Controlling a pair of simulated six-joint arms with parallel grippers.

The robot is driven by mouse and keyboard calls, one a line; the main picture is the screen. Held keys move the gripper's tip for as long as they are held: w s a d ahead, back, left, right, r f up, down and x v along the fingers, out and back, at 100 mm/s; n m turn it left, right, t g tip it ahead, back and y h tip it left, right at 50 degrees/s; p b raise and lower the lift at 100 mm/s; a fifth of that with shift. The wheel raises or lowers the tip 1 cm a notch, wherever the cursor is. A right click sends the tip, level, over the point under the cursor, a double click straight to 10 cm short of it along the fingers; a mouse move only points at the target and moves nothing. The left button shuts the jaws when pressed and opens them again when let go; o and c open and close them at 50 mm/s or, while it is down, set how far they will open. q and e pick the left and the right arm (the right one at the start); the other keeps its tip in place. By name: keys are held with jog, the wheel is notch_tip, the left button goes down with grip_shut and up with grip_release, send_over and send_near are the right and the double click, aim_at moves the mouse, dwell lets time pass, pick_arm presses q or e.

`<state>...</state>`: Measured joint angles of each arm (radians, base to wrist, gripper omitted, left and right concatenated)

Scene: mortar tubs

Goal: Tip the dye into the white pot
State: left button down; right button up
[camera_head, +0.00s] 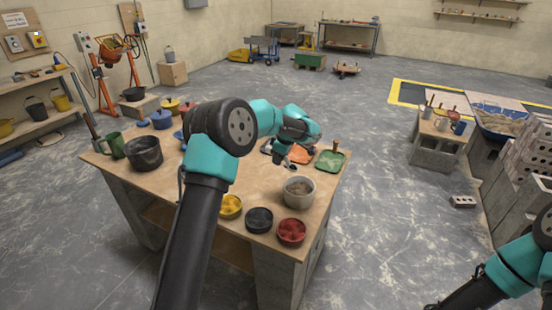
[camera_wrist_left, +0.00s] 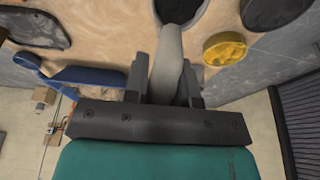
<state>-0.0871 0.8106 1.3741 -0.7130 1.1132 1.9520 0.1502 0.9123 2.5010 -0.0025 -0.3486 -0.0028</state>
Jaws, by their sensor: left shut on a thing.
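My left gripper (camera_head: 283,154) is above the table's right part, just behind and above the white pot (camera_head: 299,196), which is upright and has greyish-brown stuff in it. In the left wrist view my left gripper (camera_wrist_left: 165,84) is shut on the grey handle of a scoop (camera_wrist_left: 169,52). The scoop's round dark head is cut off by the top edge, so its contents cannot be told. Bowls of yellow (camera_head: 231,207), black (camera_head: 259,220) and red (camera_head: 291,232) stuff stand along the table's front edge. My right gripper is out of view.
A dark bucket (camera_head: 144,154) and a green mug (camera_head: 112,145) stand at the table's left. A green tray (camera_head: 330,161) and an orange piece (camera_head: 300,156) lie at the right. Blue and yellow pots stand at the back. My left arm hides the table's middle.

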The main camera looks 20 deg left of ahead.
aim_at(290, 166)
pick_arm(q)
jog(key=d+y, duration=0.2)
jog(key=y, duration=0.1)
jog(key=shift+s+d+r, duration=0.1)
jog(key=shift+d+r, duration=0.05)
jog(key=shift+r, duration=0.1)
jog(key=d+y, duration=0.2)
jog(key=y, duration=0.1)
jog(key=shift+r+t, duration=0.1)
jog(key=shift+t, duration=0.2)
jog(key=d+y, duration=0.2)
jog(key=y, duration=0.1)
jog(key=shift+s+d+r+y, duration=0.15)
jog(key=shift+r+y, duration=0.15)
dwell(0.4)
jog(key=shift+r+h, duration=0.15)
jog(key=shift+h, duration=0.45)
jog(key=shift+s+r+h, duration=0.15)
jog(key=shift+r+h, duration=0.2)
jog(key=shift+h, duration=0.75)
jog(key=h, duration=0.1)
jog(key=d+r+h, duration=0.1)
jog(key=h, duration=0.1)
jog(key=shift+d+r, duration=0.1)
jog(key=shift+d, duration=0.1)
